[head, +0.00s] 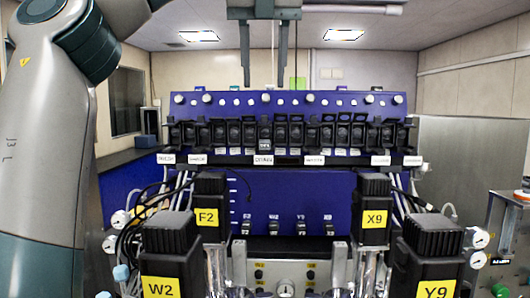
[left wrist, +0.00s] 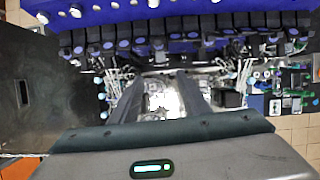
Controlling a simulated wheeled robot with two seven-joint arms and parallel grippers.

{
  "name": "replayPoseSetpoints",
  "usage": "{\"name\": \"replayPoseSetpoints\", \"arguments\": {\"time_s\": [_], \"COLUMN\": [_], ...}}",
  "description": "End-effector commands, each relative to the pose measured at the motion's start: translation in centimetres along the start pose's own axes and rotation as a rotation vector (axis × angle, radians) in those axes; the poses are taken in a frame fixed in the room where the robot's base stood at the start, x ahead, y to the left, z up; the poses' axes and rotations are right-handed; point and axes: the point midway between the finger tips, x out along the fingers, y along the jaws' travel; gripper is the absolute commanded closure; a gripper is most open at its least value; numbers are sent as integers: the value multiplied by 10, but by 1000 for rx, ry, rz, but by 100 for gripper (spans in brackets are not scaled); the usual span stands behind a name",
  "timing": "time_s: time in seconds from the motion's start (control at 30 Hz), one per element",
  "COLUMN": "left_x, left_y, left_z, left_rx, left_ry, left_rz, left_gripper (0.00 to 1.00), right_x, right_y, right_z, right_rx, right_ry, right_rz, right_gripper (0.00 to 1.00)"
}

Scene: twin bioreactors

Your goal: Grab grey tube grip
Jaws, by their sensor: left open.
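My left gripper (head: 264,80) hangs at the top centre of the head view, fingers down, open and empty. It is above the blue rack of black clamp-like holders. In the left wrist view its two dark fingers (left wrist: 163,80) are spread apart with nothing held between them. I cannot clearly pick out a grey tube grip. A dark grey block (head: 265,143) with small white lettering stands out in the middle of the row of holders, below the gripper, but I cannot tell whether it is the grip. My right gripper is not in view.
The blue rack (head: 290,190) spans the middle. In front stand black-topped units labelled F2 (head: 207,217), X9 (head: 375,217), W2 (head: 160,286) and Y9 (head: 438,287), with tubes and gauges at both sides. The air above the rack is clear around the fingers.

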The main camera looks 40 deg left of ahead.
Motion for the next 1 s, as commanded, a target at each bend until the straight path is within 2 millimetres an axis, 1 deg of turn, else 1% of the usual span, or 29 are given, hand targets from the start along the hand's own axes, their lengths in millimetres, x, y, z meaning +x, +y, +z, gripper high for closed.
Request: {"name": "replayPoseSetpoints", "arguments": {"time_s": [0.03,0.23,0.4,0.5,0.63,1.0], "left_x": [12,48,73,84,90,92], "left_y": [1,1,0,0,0,0], "left_z": [-2,-2,0,0,0,0], "left_rx": [-1,0,0,0,1,1], "left_ry": [0,1,0,0,1,1], "left_rz": [3,2,2,1,0,0], "left_gripper": [58,58,58,58,58,58], "right_x": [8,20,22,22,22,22], "right_y": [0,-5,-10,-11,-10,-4], "right_z": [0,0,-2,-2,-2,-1], "right_rx": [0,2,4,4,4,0], "right_ry": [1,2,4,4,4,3], "right_rz": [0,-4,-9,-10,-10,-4], "right_gripper": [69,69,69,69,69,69]}}
